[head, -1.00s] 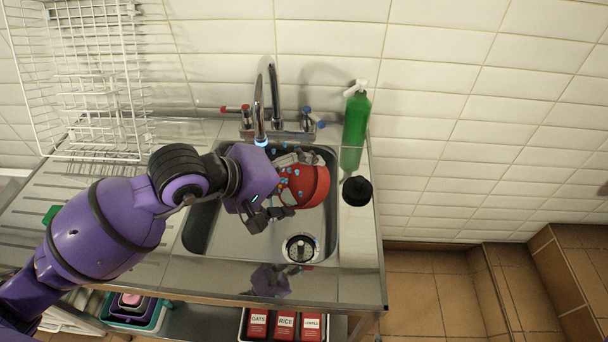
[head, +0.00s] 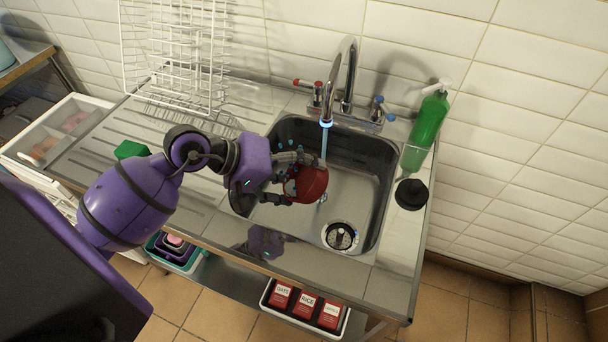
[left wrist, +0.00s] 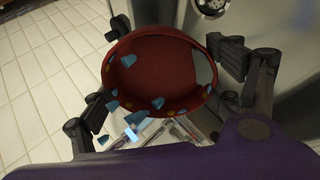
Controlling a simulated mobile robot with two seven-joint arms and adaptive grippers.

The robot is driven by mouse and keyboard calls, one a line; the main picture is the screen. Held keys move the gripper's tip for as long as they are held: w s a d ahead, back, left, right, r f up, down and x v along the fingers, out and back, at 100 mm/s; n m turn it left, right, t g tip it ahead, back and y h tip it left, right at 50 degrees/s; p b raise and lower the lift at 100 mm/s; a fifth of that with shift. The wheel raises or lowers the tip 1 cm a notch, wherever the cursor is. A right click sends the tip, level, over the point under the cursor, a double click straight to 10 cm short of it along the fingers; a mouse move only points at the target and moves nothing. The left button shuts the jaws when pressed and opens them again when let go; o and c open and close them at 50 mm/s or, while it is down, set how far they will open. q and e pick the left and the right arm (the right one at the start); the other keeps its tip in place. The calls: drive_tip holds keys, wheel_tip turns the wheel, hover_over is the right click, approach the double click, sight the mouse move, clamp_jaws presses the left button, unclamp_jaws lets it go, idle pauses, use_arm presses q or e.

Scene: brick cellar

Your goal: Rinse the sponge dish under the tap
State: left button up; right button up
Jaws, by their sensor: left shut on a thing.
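The red, round sponge dish (head: 312,184) is held over the sink basin, tilted. Its hollow side faces the left wrist camera, where the dish (left wrist: 150,70) shows blue drops in and around it. My left gripper (head: 290,180) is shut on the dish, with a finger on either side of it; the fingers also show in the left wrist view. The tap (head: 349,62) runs. A thin stream of water (head: 324,145) drops to the dish's right edge, and a drop shows below it. My right gripper is not in view.
The steel basin (head: 362,190) has a drain strainer (head: 340,236). A green soap bottle (head: 427,122) and a black round thing (head: 411,194) stand right of it. A white wire rack (head: 175,55) and a green block (head: 131,149) are on the left.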

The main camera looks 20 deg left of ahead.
sight(299, 174)
use_arm(q)
drive_tip(key=w+f+b, duration=0.1)
drive_tip(key=w+f, duration=0.3)
drive_tip(key=shift+d+f+b, duration=0.1)
drive_tip(key=shift+f+b, duration=0.15)
drive_tip(key=shift+b, duration=0.1)
drive_tip(key=w+b, duration=0.3)
drive_tip(key=w, duration=0.5)
drive_tip(key=shift+r, duration=0.15)
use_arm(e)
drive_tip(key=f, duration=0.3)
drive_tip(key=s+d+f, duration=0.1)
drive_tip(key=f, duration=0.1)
use_arm(q)
drive_tip(key=shift+d, duration=0.1)
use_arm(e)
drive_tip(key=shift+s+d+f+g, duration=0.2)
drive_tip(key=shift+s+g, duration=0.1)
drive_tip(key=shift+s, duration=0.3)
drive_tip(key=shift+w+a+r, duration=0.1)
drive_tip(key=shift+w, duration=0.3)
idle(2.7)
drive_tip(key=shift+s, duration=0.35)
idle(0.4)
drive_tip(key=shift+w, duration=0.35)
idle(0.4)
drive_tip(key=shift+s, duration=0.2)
